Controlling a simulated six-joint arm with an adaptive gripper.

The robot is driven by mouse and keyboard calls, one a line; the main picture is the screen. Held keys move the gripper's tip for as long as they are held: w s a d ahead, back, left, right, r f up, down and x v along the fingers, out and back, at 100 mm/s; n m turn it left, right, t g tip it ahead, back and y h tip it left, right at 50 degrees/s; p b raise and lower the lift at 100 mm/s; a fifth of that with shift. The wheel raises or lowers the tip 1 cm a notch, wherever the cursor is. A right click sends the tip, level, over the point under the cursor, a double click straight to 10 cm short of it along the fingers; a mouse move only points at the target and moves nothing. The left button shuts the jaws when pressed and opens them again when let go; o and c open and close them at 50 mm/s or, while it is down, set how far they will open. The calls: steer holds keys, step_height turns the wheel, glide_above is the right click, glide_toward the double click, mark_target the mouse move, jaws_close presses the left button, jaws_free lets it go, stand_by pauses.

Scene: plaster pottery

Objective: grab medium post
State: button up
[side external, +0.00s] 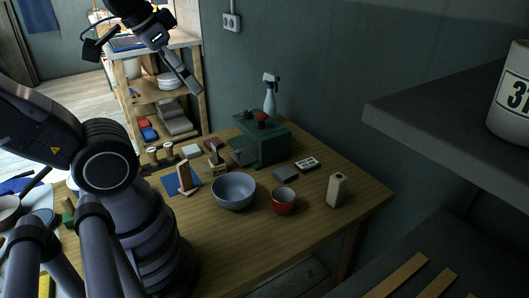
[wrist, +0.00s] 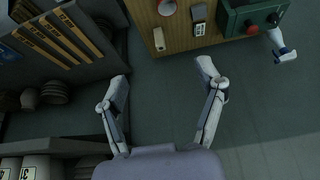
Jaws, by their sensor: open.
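A cream upright post (side external: 337,190) with a dark opening at its top stands near the right edge of the wooden table, and it also shows in the wrist view (wrist: 159,39). A tan upright piece (side external: 184,177) stands by a blue square left of the bowl. I cannot tell which of these is the medium post. My gripper (side external: 193,83) is high above the table's far left side in the side view. In the wrist view my gripper (wrist: 163,74) is open and empty, its fingers spread wide, apart from everything.
A blue-grey bowl (side external: 233,192) and a red cup (side external: 284,202) stand mid-table. A green box (side external: 262,145) and a spray bottle (side external: 270,98) are at the back. A grey shelf (side external: 440,130) juts in at right. Several small items crowd the table's left half.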

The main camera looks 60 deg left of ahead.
steer(key=w+d+f+n+g+h, duration=0.1)
steer(key=w+f+n+g+h, duration=0.25)
steer(key=w, duration=0.85)
steer(key=w+f+n+g+h, duration=0.25)
steer(key=w+n, duration=0.25)
steer(key=w, duration=0.6)
steer(key=w+a+f+n+h, duration=0.2)
steer(key=w+f+n+h, duration=0.25)
steer(key=w+f, duration=0.8)
steer(key=n+t+h, duration=0.1)
steer(key=n+h, duration=0.2)
steer(key=n, duration=0.2)
glide_toward(337, 187)
steer(key=f, duration=0.1)
steer(key=w+d+f, duration=0.1)
steer(key=shift+w+f, duration=0.3)
steer(key=shift+d+f+n, duration=0.2)
steer(key=shift+f+n, duration=0.05)
steer(key=shift+n, duration=0.05)
steer(key=x, duration=0.7)
steer(key=shift+w, duration=0.1)
steer(key=shift+r, duration=0.1)
jaws_close()
